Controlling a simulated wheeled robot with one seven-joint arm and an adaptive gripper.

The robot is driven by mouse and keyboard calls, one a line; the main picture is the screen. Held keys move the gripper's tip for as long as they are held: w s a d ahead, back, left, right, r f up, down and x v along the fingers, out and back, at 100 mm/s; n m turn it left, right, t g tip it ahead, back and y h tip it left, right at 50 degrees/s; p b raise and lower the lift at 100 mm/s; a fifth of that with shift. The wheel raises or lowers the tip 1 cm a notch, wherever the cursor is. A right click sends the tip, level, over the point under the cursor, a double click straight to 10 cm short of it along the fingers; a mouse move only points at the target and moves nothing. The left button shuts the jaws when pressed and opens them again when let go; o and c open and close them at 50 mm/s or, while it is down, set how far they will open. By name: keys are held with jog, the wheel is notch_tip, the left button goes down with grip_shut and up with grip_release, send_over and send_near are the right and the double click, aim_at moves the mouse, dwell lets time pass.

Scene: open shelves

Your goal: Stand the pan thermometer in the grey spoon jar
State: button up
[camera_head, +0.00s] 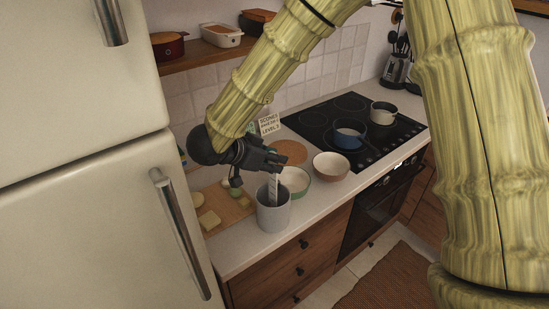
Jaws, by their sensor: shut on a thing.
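The grey spoon jar (273,214) stands upright on the counter near its front edge, left of the stove. My gripper (272,170) is above the jar and shut on the pan thermometer (273,188), a thin pale strip with markings. The thermometer hangs nearly upright from the fingers. Its lower end reaches the jar's mouth, and the jar's near wall seems to hide the tip. I cannot tell whether it touches the jar's bottom or wall.
A wooden board (224,206) with food pieces lies left of the jar. A green-rimmed bowl (295,182) and a reddish bowl (331,166) stand close on the right. A sign (269,124) stands behind. The black stove (350,122) holds a blue pot (349,135) and a cream pot (383,113). The fridge (80,150) is left.

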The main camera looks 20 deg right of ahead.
jog(key=o, duration=1.2)
jog(key=shift+c, duration=0.2)
jog(key=shift+r, duration=0.55)
notch_tip(320, 180, up, 9)
jog(key=shift+f, duration=0.1)
